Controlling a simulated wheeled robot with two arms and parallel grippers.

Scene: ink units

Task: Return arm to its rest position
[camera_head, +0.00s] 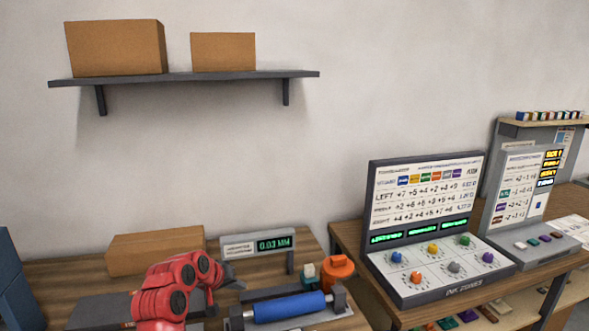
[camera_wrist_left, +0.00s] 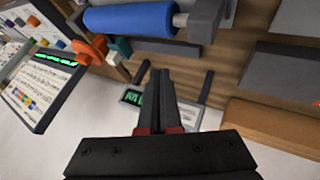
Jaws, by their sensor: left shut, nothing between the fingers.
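My red left arm reaches up over the left bench in the head view, and its dark left gripper (camera_head: 228,277) is near the middle of that bench, in front of the small display stand (camera_head: 256,245). In the left wrist view the two black fingers of the left gripper (camera_wrist_left: 160,75) lie together, shut and empty. They point toward the bench beside the blue roller (camera_wrist_left: 130,18), apart from it as far as I can see. The blue roller also shows in the head view (camera_head: 290,307). My right gripper is in neither view.
A cardboard box (camera_head: 155,250) lies at the back of the bench. The ink zones console (camera_head: 445,283) stands on the right bench. A wall shelf (camera_head: 180,77) holds two boxes. The space above the left bench is free.

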